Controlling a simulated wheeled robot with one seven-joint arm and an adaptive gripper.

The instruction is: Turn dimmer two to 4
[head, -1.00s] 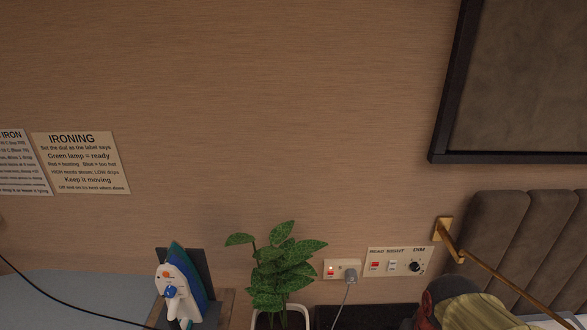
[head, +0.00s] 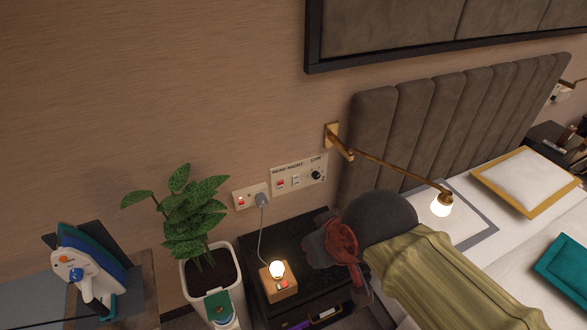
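A cream wall panel (head: 299,178) labelled READ, NIGHT and DIM is on the wall left of the headboard. It carries a red switch, a white switch and a round black dimmer knob (head: 317,175) at its right end. The numbers around the knob are too small to read. Another panel (head: 560,94) with a dark spot on it is far off at the right edge; its details cannot be told. My gripper (head: 318,247), dark grey with red parts, is over the nightstand, below the near panel and apart from it. Its fingers are not clear enough to tell open from shut.
A lit brass reading lamp (head: 441,203) on a swing arm reaches out over the bed. The black nightstand (head: 256,244) holds a small lit wooden lamp (head: 278,282). A plant (head: 188,215) and an iron (head: 88,265) stand to the left. A plug with a cable sits in the socket plate (head: 249,197).

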